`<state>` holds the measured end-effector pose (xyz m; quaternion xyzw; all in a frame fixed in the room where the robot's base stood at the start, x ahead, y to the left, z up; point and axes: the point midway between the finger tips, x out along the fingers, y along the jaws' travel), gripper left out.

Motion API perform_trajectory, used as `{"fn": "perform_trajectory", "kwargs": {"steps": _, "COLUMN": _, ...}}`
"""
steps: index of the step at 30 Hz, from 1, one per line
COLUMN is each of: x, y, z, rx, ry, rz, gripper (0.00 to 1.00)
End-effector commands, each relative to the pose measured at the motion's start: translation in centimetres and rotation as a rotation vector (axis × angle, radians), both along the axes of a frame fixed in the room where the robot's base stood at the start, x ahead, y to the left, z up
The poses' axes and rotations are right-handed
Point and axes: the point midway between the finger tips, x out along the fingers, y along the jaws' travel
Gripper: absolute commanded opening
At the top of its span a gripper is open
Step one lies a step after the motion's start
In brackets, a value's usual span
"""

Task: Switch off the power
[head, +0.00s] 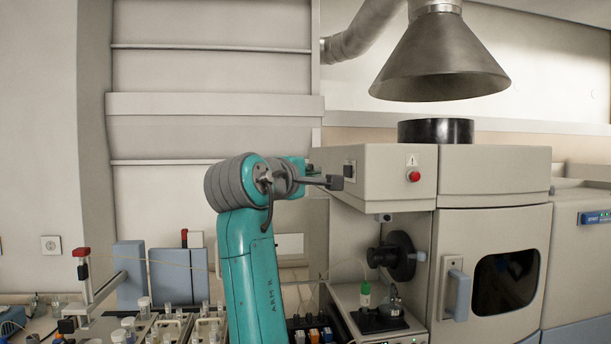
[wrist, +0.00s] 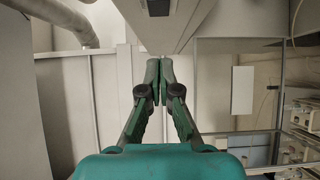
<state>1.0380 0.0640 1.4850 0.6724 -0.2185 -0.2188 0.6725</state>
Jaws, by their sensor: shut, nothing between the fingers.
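The spectrometer (head: 495,178) is a large beige machine on the right in the head view. A dark rectangular switch (head: 349,169) sits on the left side face of its upper housing. In the wrist view a dark recessed part, seemingly this switch (wrist: 158,7), is cut off by the top edge. My gripper (head: 333,182) is shut and empty, close to that side face and just left of and below the switch. In the wrist view its green fingers (wrist: 159,82) meet at the tips, with the switch beyond them. I cannot tell whether the fingertips touch the housing.
A red button (head: 414,176) is on the housing's front below a warning sign. A metal exhaust hood (head: 440,62) hangs above a black chimney (head: 436,131). Sample racks and vials (head: 170,325) crowd the bench at lower left.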

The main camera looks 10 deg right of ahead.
Motion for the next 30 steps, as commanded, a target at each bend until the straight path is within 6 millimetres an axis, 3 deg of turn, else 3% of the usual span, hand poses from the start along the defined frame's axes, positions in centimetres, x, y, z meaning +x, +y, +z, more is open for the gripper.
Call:
{"fn": "perform_trajectory", "kwargs": {"steps": 7, "x": 3.7, "y": -2.9, "z": 0.0, "rx": -0.001, "ry": 0.001, "rz": -0.003, "gripper": 0.0}}
{"fn": "perform_trajectory", "kwargs": {"steps": 16, "x": 4.1, "y": -6.1, "z": 0.0, "rx": 0.001, "ry": -0.001, "rz": -0.001, "gripper": 0.0}}
{"fn": "perform_trajectory", "kwargs": {"steps": 30, "x": 4.3, "y": -6.7, "z": 0.0, "rx": 0.0, "ry": 0.0, "rz": 0.0, "gripper": 0.0}}
